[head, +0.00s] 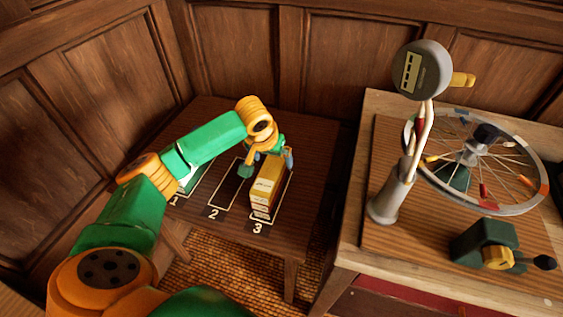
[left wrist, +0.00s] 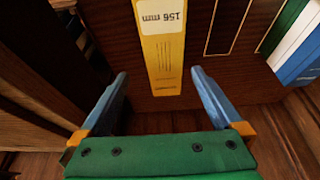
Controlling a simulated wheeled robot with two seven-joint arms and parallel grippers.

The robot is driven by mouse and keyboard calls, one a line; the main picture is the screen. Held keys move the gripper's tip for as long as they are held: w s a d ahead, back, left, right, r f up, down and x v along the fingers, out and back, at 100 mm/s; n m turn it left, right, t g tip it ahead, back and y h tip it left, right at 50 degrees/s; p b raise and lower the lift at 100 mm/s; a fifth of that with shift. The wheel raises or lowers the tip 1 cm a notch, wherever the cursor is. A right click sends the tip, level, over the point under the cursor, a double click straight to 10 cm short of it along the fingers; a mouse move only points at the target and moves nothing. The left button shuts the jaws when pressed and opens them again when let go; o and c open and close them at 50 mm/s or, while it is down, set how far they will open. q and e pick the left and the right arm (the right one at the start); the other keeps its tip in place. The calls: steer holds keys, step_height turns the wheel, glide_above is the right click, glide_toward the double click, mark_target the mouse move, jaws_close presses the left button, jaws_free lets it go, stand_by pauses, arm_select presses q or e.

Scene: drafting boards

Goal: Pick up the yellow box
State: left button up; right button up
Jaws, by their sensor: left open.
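The yellow box (head: 265,191) with a white label stands in the outlined slot marked 3 on the dark wooden table (head: 312,190). My left gripper (head: 267,161) is open above the box, pointing down, and hides part of it in the head view. In the left wrist view the yellow box (left wrist: 163,62) lies in line with the gap between the blue fingers of the gripper (left wrist: 159,76), with room on both sides. Its label reads "156 mm". I cannot tell whether the fingertips reach below its top. My right gripper is not in view.
Slot 2 (head: 221,195) is empty. A green and white item (head: 190,180) is in slot 1, partly behind my arm. At the right, a workbench (head: 350,245) holds a spoked wheel (head: 478,160), a gauge on a stand (head: 422,70) and a green vise-like device (head: 484,243). Panelled walls close the back.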

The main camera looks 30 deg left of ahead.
mark_target(271, 169)
arm_select(q)
steer(key=f, duration=0.4)
steer(key=shift+s+a+f, duration=0.25)
steer(key=shift+a+f, duration=0.1)
steer(key=shift+f, duration=0.05)
steer(key=shift+w+f, duration=0.55)
steer(key=shift+s+r, duration=0.15)
steer(key=shift+s, duration=0.05)
steer(key=c, duration=1)
steer(key=shift+w, duration=0.15)
jaws_close()
